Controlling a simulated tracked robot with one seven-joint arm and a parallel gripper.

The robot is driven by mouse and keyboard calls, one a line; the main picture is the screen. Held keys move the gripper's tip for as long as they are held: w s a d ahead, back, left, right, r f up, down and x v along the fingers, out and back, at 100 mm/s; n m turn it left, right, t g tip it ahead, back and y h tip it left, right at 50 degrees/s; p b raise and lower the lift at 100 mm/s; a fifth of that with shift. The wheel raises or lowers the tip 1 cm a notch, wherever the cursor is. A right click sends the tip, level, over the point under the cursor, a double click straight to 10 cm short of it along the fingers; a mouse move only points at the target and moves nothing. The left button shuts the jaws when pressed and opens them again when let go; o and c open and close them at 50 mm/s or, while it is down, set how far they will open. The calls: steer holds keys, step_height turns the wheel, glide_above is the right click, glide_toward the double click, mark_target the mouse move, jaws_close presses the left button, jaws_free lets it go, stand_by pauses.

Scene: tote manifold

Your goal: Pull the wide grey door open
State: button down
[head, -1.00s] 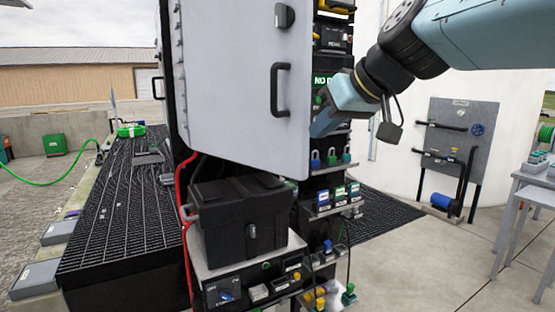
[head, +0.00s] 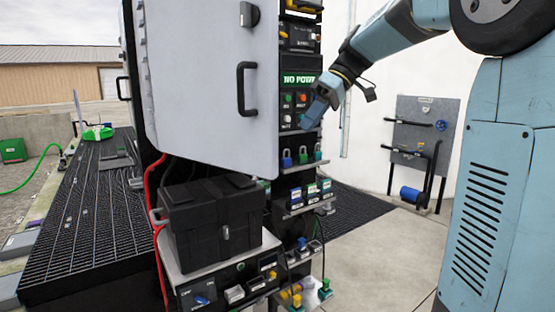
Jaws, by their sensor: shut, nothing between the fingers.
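The wide grey door (head: 205,100) stands partly open on the left of the dark cabinet. Its hinged side is at its left, and its free right edge stands clear of the cabinet front. The finger tips are small and partly merge with the buttons behind.
Inside the cabinet are a green lit sign (head: 301,80), buttons and hanging padlocks (head: 303,157). A black case (head: 212,220) sits on a shelf below the door. A dark grating platform (head: 85,200) lies left. A grey panel (head: 422,140) stands right, with clear floor before it.

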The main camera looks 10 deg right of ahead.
mark_target(277, 158)
steer(key=shift+s+a+f, duration=0.6)
steer(key=shift+a+f, duration=0.75)
steer(key=shift+a, duration=0.05)
steer(key=shift+s+a+f, duration=0.6)
steer(key=shift+a+f, duration=0.75)
steer(key=shift+a, duration=0.1)
steer(key=shift+s+a+f, duration=0.6)
steer(key=shift+a+f, duration=0.75)
steer(key=shift+a, duration=0.05)
